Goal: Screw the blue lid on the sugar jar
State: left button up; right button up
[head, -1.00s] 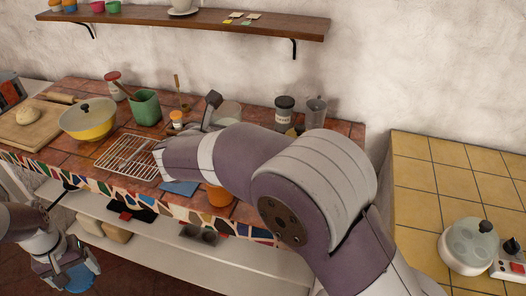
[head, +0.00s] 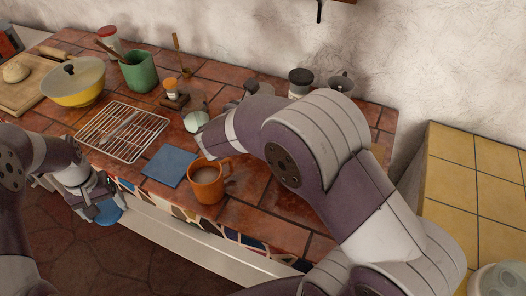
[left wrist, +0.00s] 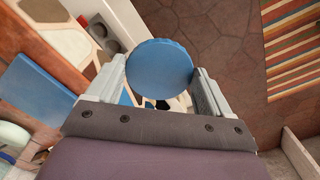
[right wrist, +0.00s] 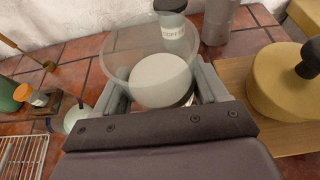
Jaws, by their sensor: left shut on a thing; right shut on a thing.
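The blue lid (left wrist: 160,68) is a flat round disc between the fingers of my left gripper (left wrist: 160,82). In the head view, the left gripper (head: 98,204) holds the lid (head: 109,213) low, in front of the counter's front edge. My right gripper (right wrist: 165,92) is shut on the sugar jar (right wrist: 128,55), a clear, open-topped jar with white sugar inside. The jar is on the counter's back part; in the head view my right arm mostly hides it and the right gripper. Lid and jar are well apart.
An orange mug (head: 208,187) and a blue tile (head: 169,166) lie near the counter's front edge. A wire rack (head: 122,132) is to the left. A coffee jar (right wrist: 172,28) and a metal pot (right wrist: 219,18) stand close behind the sugar jar.

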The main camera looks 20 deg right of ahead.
jog(key=shift+w+d, duration=0.1)
pick_arm(q)
jog(key=shift+r, duration=0.1)
pick_arm(e)
jog(key=shift+f, duration=0.25)
pick_arm(q)
jog(key=shift+r, duration=0.15)
pick_arm(e)
notch_tip(320, 180, down, 5)
jog(key=shift+f, duration=0.2)
jog(key=shift+f, duration=0.15)
pick_arm(q)
jog(key=shift+r+p, duration=0.15)
jog(key=shift+p, duration=0.2)
pick_arm(e)
notch_tip(320, 180, down, 3)
jog(key=shift+f, duration=0.3)
